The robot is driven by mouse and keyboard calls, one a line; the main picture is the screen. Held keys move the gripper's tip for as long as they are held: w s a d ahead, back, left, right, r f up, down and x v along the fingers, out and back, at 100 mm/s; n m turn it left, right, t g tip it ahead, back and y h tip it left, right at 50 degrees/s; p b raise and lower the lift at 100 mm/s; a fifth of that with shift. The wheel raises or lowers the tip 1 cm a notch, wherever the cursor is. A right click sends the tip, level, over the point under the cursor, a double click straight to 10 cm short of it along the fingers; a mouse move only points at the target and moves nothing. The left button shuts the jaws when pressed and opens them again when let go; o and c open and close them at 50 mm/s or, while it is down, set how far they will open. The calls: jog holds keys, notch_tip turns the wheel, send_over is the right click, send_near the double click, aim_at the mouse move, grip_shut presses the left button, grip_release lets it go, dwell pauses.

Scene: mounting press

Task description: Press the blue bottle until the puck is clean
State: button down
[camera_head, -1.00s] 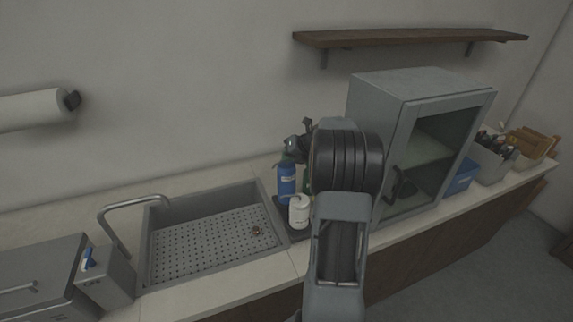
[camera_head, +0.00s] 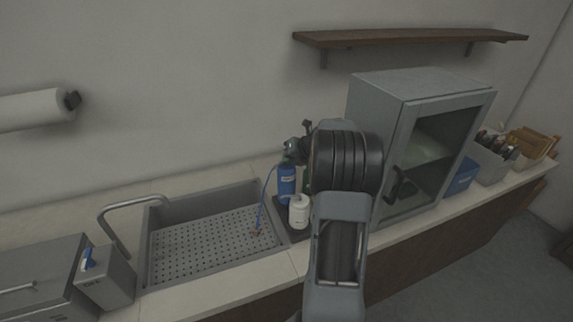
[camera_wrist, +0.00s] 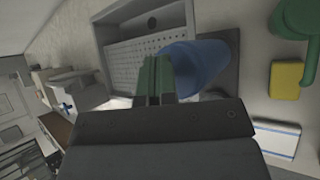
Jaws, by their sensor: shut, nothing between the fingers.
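The blue bottle (camera_head: 287,184) stands upright on a dark tray right of the sink. My gripper (camera_head: 290,155) is shut and empty, pointing down at the bottle's top. A thin blue stream arcs from the bottle's top into the sink and ends at the puck (camera_head: 256,233), a small brownish piece on the perforated sink floor. In the wrist view the closed green fingers (camera_wrist: 156,78) are beside and partly over the blue bottle (camera_wrist: 192,62). The exact contact with the pump top is hidden, and the puck's surface is too small to judge.
A white bottle (camera_head: 299,212) stands just in front of the blue one. The sink (camera_head: 160,212) and faucet (camera_head: 132,203) are to the left. A grey glass-door cabinet (camera_head: 375,95) stands close to the right. The wrist view shows a yellow block (camera_wrist: 286,76).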

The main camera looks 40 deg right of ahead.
jog(key=shift+r+p, duration=0.9)
jog(key=shift+p, duration=0.2)
notch_tip(320, 180, up, 5)
jog(key=p, duration=0.5)
jog(key=shift+n, duration=0.3)
dwell(0.4)
